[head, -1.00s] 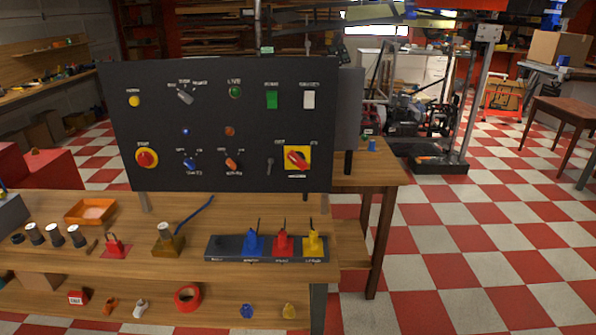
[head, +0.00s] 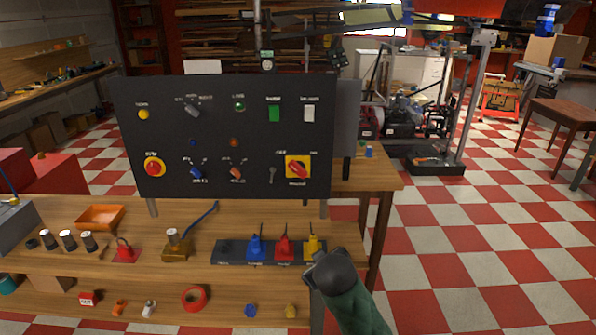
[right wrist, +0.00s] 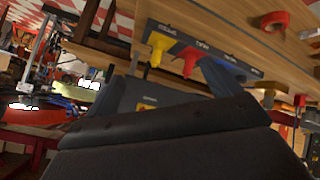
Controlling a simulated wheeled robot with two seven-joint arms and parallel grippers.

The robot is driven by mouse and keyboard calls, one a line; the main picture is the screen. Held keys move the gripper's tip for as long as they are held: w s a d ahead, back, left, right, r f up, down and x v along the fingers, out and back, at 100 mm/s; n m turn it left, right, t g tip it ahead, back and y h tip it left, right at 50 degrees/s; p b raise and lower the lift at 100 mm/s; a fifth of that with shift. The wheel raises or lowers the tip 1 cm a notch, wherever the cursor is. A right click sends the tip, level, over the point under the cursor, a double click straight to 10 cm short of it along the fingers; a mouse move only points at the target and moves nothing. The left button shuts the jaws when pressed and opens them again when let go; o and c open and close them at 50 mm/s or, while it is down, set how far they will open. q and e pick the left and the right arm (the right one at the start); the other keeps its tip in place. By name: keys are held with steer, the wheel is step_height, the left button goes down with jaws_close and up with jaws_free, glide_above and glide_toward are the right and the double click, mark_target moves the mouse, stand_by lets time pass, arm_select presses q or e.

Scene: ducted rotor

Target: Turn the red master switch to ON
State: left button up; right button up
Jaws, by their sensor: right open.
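The red master switch (head: 298,168) is a red rotary handle on a yellow square plate at the lower right of the black upright panel (head: 215,130). In the head view its handle slants from upper left to lower right, between small labels at the plate's upper corners that are too blurred to read surely. My right gripper (head: 318,266) is below the switch, in front of the bench's right end, apart from the panel. It is open and empty; its fingers are hard to make out. In the right wrist view a dark body fills the bottom. My left gripper is not in view.
A dark tray (head: 228,257) with blue, red and yellow padlock-like items lies below the panel, close to my right gripper. A red emergency-stop-like button (head: 154,167) is at the panel's left. The checkered floor (head: 450,260) at right is clear.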

steer(key=w+a+r+n+t+h+p, duration=0.1)
steer(key=w+a+r+n+t+p, duration=0.15)
steer(key=w+r, duration=0.5)
steer(key=n+t+p, duration=0.1)
steer(key=n+t, duration=0.5)
steer(key=n, duration=1.1)
glide_toward(298, 172)
steer(key=w+p, duration=0.1)
steer(key=w, duration=0.3)
steer(key=w+p, duration=0.1)
steer(key=w, duration=0.2)
steer(key=shift+w+r+p, duration=0.1)
steer(key=shift+r+p, duration=0.2)
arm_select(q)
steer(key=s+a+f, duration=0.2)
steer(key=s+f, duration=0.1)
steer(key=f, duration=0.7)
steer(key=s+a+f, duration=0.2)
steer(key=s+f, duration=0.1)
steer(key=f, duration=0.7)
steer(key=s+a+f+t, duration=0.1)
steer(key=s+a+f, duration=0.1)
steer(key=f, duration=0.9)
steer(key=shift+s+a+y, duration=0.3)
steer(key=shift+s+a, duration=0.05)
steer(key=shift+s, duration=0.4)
arm_select(e)
steer(key=shift+w+d+f, duration=0.1)
steer(key=shift+w, duration=0.55)
